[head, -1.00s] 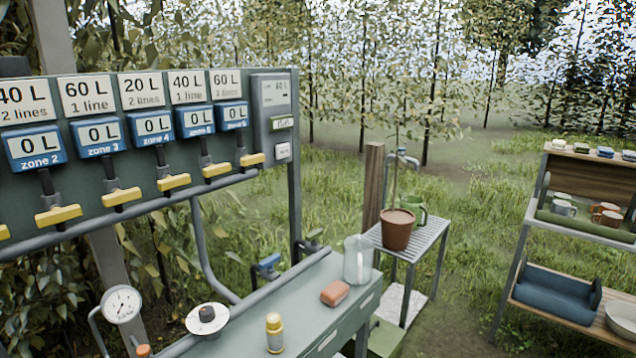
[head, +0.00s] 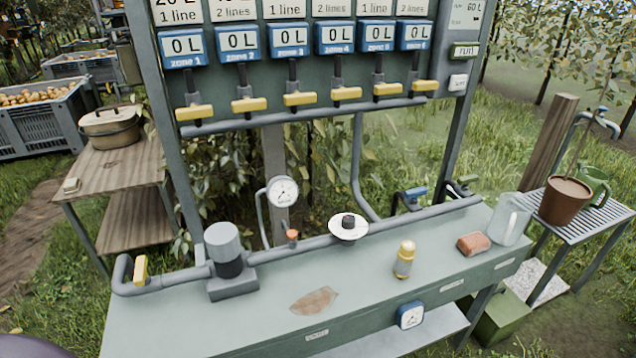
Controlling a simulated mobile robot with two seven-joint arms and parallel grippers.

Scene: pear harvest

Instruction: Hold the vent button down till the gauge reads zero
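The round white gauge (head: 283,192) stands on a thin bent pipe behind the green bench. Its dark needle is too small to read exactly. A small orange cap (head: 292,235), which looks like the vent button, sits on the grey pipe just below and right of the gauge. It seems to stand up, with nothing touching it. A black knob on a white disc (head: 348,232) is on the same pipe further right. Neither of my grippers is in the head view.
The green bench (head: 180,325) carries a grey pump-like cylinder (head: 223,240), a yellow-capped bottle (head: 404,260), a reddish block (head: 473,243) and a clear jar (head: 511,220). A yellow-handled valve (head: 140,270) is at the pipe's left end. The panel (head: 300,80) with yellow levers stands behind.

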